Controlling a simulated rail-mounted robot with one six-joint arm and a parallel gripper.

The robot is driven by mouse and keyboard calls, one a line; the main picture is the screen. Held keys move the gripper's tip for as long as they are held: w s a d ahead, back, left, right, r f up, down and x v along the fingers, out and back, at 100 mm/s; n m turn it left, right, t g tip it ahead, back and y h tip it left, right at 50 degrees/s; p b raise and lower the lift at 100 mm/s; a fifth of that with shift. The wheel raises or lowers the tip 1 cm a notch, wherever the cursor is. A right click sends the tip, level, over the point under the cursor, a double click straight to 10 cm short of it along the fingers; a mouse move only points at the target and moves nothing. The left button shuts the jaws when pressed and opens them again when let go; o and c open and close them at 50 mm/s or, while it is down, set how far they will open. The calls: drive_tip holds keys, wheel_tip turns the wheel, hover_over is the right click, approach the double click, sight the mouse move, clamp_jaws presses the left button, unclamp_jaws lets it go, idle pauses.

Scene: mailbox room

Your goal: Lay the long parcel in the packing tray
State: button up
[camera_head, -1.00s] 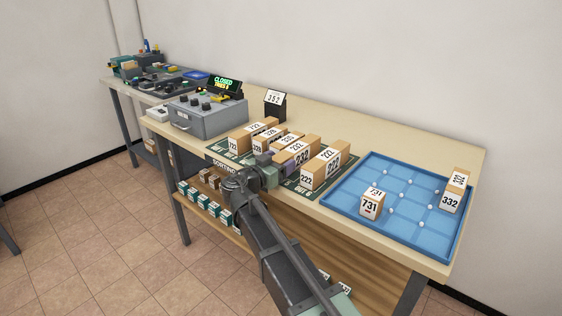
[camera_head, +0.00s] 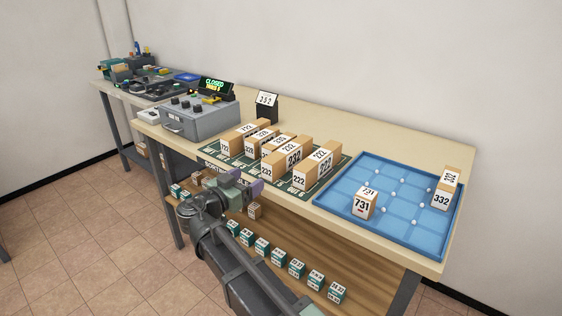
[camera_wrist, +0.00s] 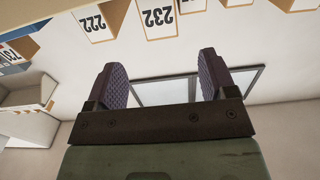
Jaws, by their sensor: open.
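Several long cardboard parcels with white number labels lie side by side on the green sorting mat (camera_head: 207,150). Those at the near right are the 232 parcel (camera_head: 289,155) and the 222 parcel (camera_head: 318,168); which one the task means I cannot tell. Both labels show upside down in the wrist view, 232 (camera_wrist: 157,17) and 222 (camera_wrist: 95,22). The blue packing tray (camera_head: 335,203) is right of the mat. It holds box 731 (camera_head: 365,204) and box 332 (camera_head: 446,190). My gripper (camera_head: 243,183) is open and empty, in front of the bench edge, apart from the parcels.
Small labelled boxes (camera_head: 279,254) stand in a row on the lower shelf (camera_head: 352,262). A grey control box (camera_head: 200,119) with a lit CLOSED display (camera_head: 217,87) stands left of the mat. A number sign (camera_head: 267,105) stands behind. The tray's middle has free room between white knobs.

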sight(267, 168)
drive_tip(key=x, duration=1.1)
drive_tip(key=shift+w+d+f, duration=0.1)
drive_tip(key=shift+w+f, duration=0.15)
drive_tip(key=shift+f, duration=0.15)
drive_tip(key=c, duration=1.3)
drive_tip(key=shift+c, duration=0.2)
drive_tip(key=shift+r, duration=0.1)
wheel_tip(267, 168, up, 20)
drive_tip(key=p, duration=2)
